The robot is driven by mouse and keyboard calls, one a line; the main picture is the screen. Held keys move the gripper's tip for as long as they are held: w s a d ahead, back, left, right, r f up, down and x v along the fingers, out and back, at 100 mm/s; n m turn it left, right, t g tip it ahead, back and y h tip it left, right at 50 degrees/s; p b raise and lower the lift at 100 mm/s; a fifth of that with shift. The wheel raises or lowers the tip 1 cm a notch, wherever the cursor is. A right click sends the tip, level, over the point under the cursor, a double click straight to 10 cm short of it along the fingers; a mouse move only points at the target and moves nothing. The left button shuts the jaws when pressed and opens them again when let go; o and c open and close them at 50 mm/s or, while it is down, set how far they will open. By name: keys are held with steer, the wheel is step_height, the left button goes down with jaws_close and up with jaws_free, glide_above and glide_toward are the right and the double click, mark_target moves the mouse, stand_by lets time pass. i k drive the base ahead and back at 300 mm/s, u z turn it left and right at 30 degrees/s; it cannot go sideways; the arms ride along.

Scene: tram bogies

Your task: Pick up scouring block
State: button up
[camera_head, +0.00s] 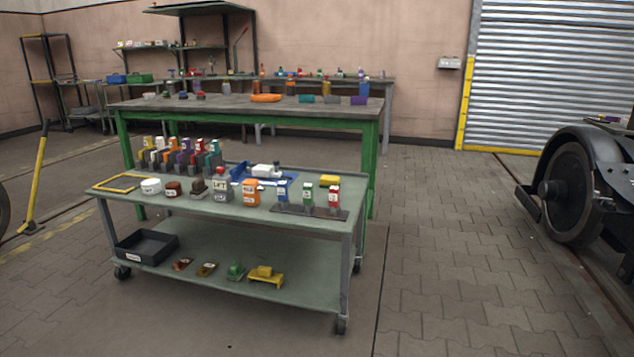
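I cannot tell for sure which thing is the scouring block, as the labels are too small to read. On the cart's top, a small brown block (173,189) with a pale label stands beside a white round tub (150,186). A darker brown piece (198,187) stands just right of it. A yellow block (330,181) lies at the right rear of the same top. On the lower shelf are a reddish-brown piece (181,264), a brown piece (206,269), a green piece (236,271) and a yellow piece (265,275). My gripper is not in view.
The grey-green cart (230,219) stands on wheels before a green-legged workbench (225,105). Its top is crowded with bottles; a black bin (147,247) sits on its lower shelf. A black wheel (569,190) stands at right. The paved floor (450,260) right of the cart is clear.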

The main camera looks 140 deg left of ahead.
mark_target(326, 181)
steer(key=u, duration=4.65)
steer(key=i, duration=0.6)
steer(key=u, duration=0.8)
steer(key=i, duration=1.7)
steer(key=z, duration=0.35)
steer(key=i, duration=1.1)
steer(key=z, duration=0.45)
